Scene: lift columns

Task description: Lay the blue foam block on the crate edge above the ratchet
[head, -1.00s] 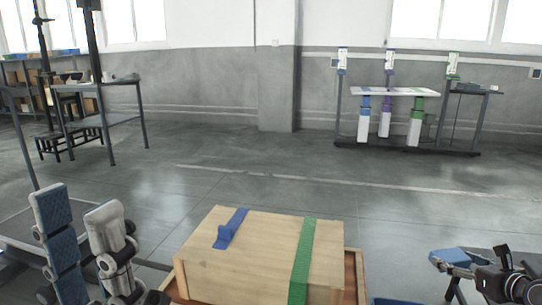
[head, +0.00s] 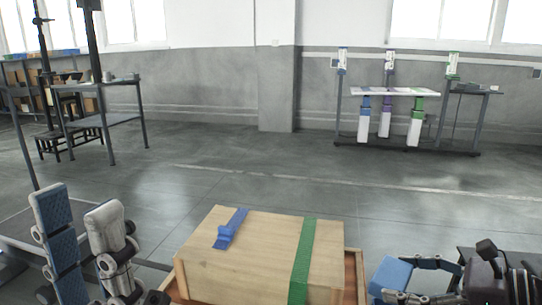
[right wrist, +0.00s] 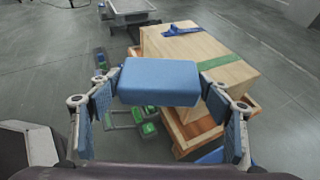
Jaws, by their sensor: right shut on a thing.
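The wooden crate (head: 262,250) stands at the lower middle of the head view. A blue strap (head: 238,217) with a blue ratchet (head: 224,238) lies over its left part, and a green strap (head: 303,262) over its right part. My right gripper (right wrist: 160,84) is shut on the blue foam block (right wrist: 158,82), gripping it by its two ends. In the head view the block (head: 391,273) is right of the crate, apart from it. In the wrist view the crate (right wrist: 185,50) is beyond the block. My left gripper (head: 76,202) is open and empty, left of the crate.
The crate sits in a larger brown wooden tray (head: 355,268). Shelving (head: 103,120) stands at the far left, and a rack with coloured lift columns (head: 387,92) at the back right. The floor behind the crate is clear.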

